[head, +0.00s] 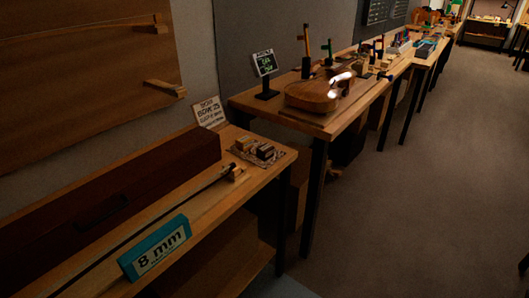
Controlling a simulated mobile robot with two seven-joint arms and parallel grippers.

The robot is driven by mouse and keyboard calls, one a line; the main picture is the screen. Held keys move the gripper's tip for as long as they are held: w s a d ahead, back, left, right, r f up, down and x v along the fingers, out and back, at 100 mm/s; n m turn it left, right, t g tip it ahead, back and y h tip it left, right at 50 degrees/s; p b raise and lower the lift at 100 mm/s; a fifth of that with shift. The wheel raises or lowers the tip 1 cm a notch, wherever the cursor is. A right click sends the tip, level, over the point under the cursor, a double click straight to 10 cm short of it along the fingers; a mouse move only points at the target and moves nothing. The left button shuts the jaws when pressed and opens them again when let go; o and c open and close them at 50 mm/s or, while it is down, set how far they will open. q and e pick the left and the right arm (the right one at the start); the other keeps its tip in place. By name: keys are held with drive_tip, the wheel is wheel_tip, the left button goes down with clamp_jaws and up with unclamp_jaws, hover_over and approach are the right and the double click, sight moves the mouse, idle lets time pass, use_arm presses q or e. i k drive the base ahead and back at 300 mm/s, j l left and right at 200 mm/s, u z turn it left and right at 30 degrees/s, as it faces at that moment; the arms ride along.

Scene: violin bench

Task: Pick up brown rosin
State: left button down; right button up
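Two small blocks, which look like rosin cakes, sit on a patterned cloth (278,156) at the far right end of the near bench. The left block (244,143) looks light brown. The right block (265,151) looks darker, with a paler top. The dim light makes it hard to tell which is the brown rosin. Neither of my grippers shows in the head view.
On the near bench (208,228) are a long dark case (120,195), a thin bow-like stick (150,220), a teal "8 mm" block (155,247) and a small sign (209,112). A second bench holds a violin body (312,96). Open floor (400,220) lies to the right.

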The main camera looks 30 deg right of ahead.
sight(266, 151)
drive_tip(key=l+u, duration=0.1)
drive_tip(key=u, duration=0.55)
drive_tip(key=l+u, duration=0.4)
drive_tip(key=k+l+u, duration=0.1)
drive_tip(key=l+u, duration=0.3)
drive_tip(key=k+l+u, duration=0.1)
drive_tip(key=l, duration=0.2)
drive_tip(key=k+l+u, duration=0.1)
drive_tip(key=l, duration=0.2)
drive_tip(key=k+l+u, duration=0.15)
drive_tip(key=l, duration=0.15)
drive_tip(key=k+l, duration=0.2)
drive_tip(key=l, duration=0.2)
drive_tip(key=k+l, duration=0.25)
drive_tip(key=l, duration=0.2)
drive_tip(key=u, duration=0.05)
